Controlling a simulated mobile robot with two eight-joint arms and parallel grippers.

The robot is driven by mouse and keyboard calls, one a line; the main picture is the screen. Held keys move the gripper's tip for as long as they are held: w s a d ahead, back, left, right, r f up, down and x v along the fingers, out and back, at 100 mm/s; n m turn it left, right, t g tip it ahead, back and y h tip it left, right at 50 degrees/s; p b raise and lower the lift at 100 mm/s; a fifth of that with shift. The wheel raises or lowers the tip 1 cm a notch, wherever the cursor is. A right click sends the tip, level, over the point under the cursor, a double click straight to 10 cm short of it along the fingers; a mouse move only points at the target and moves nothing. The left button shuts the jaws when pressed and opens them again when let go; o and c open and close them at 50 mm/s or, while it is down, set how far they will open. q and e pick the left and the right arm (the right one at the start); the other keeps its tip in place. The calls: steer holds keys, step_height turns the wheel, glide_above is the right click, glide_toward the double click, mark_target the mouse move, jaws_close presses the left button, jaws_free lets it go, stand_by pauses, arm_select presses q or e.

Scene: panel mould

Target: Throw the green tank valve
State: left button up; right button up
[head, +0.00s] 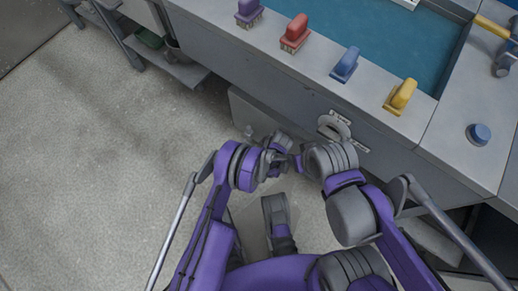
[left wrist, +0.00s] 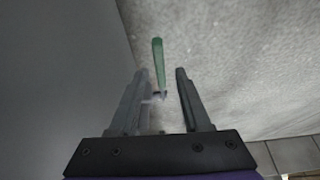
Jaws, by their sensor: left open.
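The green valve handle (left wrist: 158,62) shows in the left wrist view as a slim upright bar. Its lower end joins a small pale fitting (left wrist: 158,95) that shows between my left fingers. My left gripper (left wrist: 161,75) is open, with one finger on each side of the handle's lower part and a gap to both. The handle's upper part reaches beyond the fingertips. In the head view my left gripper (head: 281,153) is low by the tank's front, and the valve is hidden there. My right arm is bent close beside it; its fingers cannot be made out.
The tank (head: 408,45) holds blue-green water. Purple (head: 249,12), red (head: 295,33), blue (head: 345,64) and yellow (head: 401,96) brushes stand along its rim. A round grey fitting (head: 334,126) is on its front. A low shelf (head: 180,68) is left; open floor lies left.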

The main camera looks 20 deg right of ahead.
arm_select(q)
steer(key=shift+b+x, duration=0.3)
steer(key=shift+x, duration=1.3)
steer(key=shift+r, duration=0.1)
jaws_close()
